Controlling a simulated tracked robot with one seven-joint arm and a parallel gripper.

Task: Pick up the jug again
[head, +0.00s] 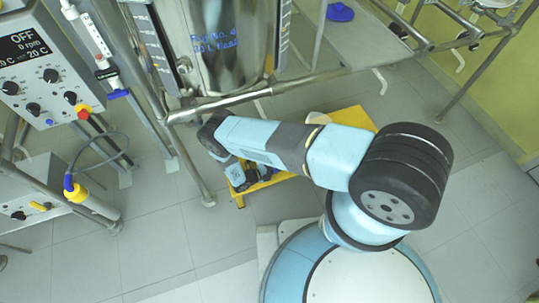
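My arm reaches left across the picture, over a yellow step or low stand (354,118). My gripper (240,178) is low, beneath the forearm and beside the stand's near left corner. It is small and partly covered by the arm, so its fingers cannot be made out. A whitish rounded rim (318,118) shows just behind my arm at the stand's far side. It may be the jug, but most of it is hidden and I cannot be sure. No contact between it and my gripper is visible.
Grey tiled floor (470,180) is free at right.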

